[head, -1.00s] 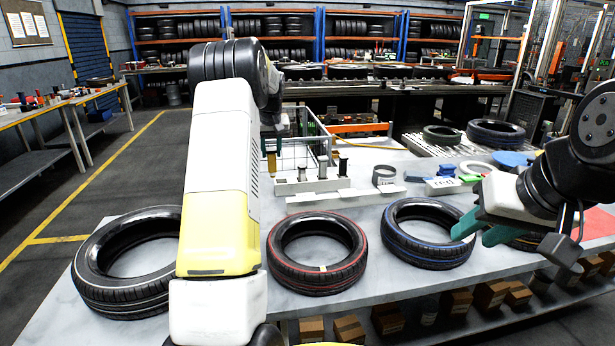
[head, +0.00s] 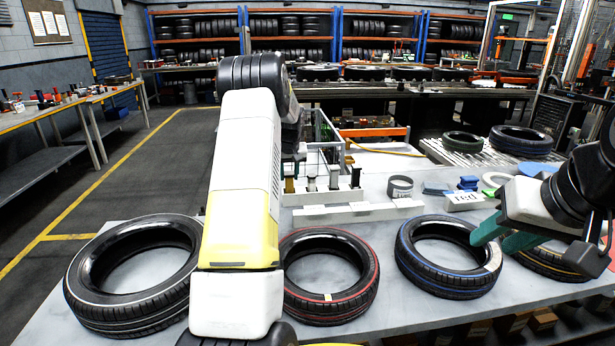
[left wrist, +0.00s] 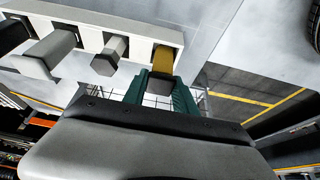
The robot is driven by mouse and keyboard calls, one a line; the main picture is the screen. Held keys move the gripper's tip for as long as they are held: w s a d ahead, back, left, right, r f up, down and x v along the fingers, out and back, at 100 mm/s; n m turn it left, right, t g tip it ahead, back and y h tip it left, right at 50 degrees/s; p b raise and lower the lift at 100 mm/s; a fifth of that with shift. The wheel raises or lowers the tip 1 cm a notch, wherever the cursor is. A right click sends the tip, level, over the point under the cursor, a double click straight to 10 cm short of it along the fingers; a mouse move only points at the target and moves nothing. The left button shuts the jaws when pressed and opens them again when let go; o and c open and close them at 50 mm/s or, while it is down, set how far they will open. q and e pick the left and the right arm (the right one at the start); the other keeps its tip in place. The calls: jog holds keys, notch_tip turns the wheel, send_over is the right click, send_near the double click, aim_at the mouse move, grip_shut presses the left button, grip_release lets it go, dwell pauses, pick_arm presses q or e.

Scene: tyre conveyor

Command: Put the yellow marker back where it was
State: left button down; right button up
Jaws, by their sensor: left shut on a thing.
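The yellow marker (left wrist: 164,58) is between the teal fingers of my left gripper (left wrist: 160,92), which is shut on its dark end. Its yellow end overlaps the end of the white rack (left wrist: 88,38); I cannot tell how deep it sits. In the head view the yellow marker (head: 290,185) is upright at the left end of the white rack (head: 322,197), beside other grey and dark pieces. My left gripper is mostly hidden there behind my arm.
A red-striped tyre (head: 365,290) and a white-striped tyre (head: 90,300) lie on the grey table.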

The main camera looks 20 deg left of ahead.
pick_arm(q)
jog(key=shift+f, duration=0.4)
jog(key=c, duration=1)
grip_release()
jog(key=shift+f, duration=0.15)
jog(key=s+d+r+m+h, duration=0.1)
jog(key=s+d+r, duration=0.3)
jog(key=s+r, duration=0.4)
jog(key=s+d+r, duration=0.4)
jog(key=s+r, duration=0.1)
jog(key=r, duration=0.6)
jog(key=s+d+m+h, duration=0.1)
jog(key=s+d, duration=0.3)
jog(key=s, duration=0.6)
jog(key=s+d+m+t+h, duration=0.1)
jog(key=s+d, duration=0.4)
jog(key=s, duration=0.5)
jog(key=s+d+m+t+h, duration=0.1)
jog(key=s+d, duration=0.4)
jog(key=s, duration=0.5)
jog(key=shift+d+f+m, duration=0.15)
jog(key=shift+f+m, duration=0.05)
jog(key=shift+m, duration=0.7)
